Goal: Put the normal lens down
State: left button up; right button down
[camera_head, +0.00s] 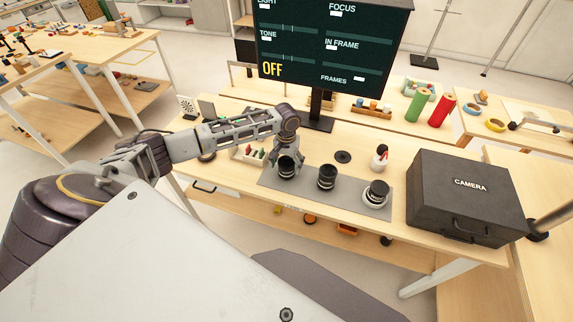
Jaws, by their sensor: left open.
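Three black lenses stand upright in a row on a grey mat (307,194) on the wooden table: a left lens (287,168), a middle lens (327,178) and a right lens (376,194). No readable label tells which one is the normal lens. My left gripper (287,157) points down at the left lens, with its fingers open and close around or just behind it. I cannot tell if they touch it. The left lens appears to rest on the mat. My right gripper is out of view.
A black camera case (466,197) stands right of the mat. A white bottle with a dark top (380,158) and a flat black disc (343,157) are behind the lenses. A monitor (333,45) rises at the back. A small tray (247,153) sits left of my gripper.

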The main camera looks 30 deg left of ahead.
pick_arm(q)
notch_tip(320, 180, up, 12)
jog(key=shift+b, duration=0.45)
jog(key=shift+d+f, duration=0.1)
dwell(0.8)
